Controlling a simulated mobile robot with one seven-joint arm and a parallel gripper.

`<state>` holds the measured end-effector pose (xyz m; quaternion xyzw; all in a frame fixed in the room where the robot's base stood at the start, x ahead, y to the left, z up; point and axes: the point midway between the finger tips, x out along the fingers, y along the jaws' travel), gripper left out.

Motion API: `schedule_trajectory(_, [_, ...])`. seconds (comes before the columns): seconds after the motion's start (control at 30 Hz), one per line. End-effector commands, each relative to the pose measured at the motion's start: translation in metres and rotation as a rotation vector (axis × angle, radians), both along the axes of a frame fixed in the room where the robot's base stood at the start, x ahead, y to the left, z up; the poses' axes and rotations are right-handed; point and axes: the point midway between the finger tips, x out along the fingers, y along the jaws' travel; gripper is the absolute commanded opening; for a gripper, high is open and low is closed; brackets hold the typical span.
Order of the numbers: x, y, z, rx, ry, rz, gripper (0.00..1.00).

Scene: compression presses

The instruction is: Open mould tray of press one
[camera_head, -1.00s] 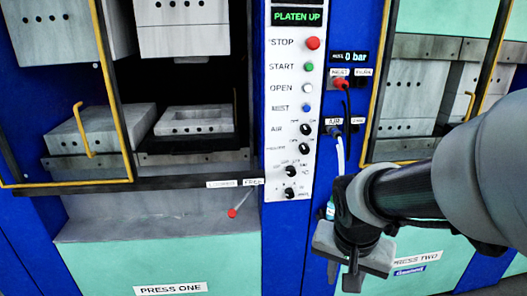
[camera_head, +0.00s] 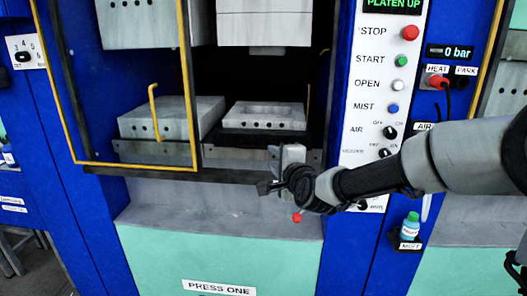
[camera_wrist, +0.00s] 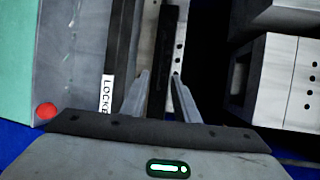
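Press one's mould tray (camera_head: 214,155) shows in the head view as a grey front under a pale mould block with holes (camera_head: 262,116). The upper block (camera_head: 262,27) hangs high above it with a gap between. My gripper (camera_head: 272,170) is in front of the tray's right part and hides some of it. In the wrist view the two fingers (camera_wrist: 160,76) stand apart with a dark strip showing between them; I see nothing clamped. A lever's red knob (camera_head: 297,217) sits below my gripper, and its shaft is mostly hidden. A "LOCKED" label (camera_wrist: 107,92) is left of the fingers.
A yellow-edged guard frame (camera_head: 120,164) stands across the left half of the opening. A yellow handle (camera_head: 155,110) rises there. The control panel (camera_head: 375,80) reads PLATEN UP. A small bottle (camera_head: 410,228) stands at right. My arm crosses the panel's lower part.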

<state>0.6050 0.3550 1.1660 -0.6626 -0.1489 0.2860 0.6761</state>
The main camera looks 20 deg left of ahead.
Motion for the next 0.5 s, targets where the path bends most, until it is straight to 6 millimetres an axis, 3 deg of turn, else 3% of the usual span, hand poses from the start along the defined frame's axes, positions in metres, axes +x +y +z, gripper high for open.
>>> schedule_trajectory(0.3, [0.055,0.042,-0.013,0.000,0.002,0.002,0.28])
schedule_trajectory(0.5, [0.081,0.061,-0.019,-0.001,0.002,0.001,0.28])
